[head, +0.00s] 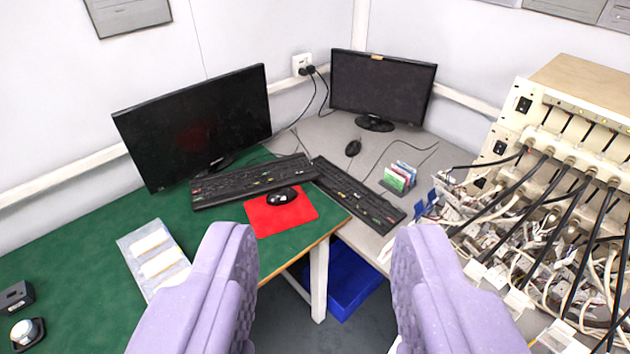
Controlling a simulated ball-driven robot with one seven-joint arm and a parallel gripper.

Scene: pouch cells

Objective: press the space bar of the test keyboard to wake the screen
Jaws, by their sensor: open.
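Two black keyboards lie near the middle of the view. One keyboard (250,181) is on the green table in front of the larger dark monitor (200,125). The other keyboard (357,195) lies slantwise on the grey table, in front of the smaller dark monitor (382,86). I cannot tell which one is the test keyboard, nor make out either space bar. Both screens are dark. My gripper (325,235) is open and empty, its two lilac fingers wide apart. It is on the near side of both keyboards and appears to touch neither.
A black mouse (282,196) sits on a red mat (267,221) before the left keyboard. A cabled tester rack (545,125) fills the right. A blue bin (357,290) stands below.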

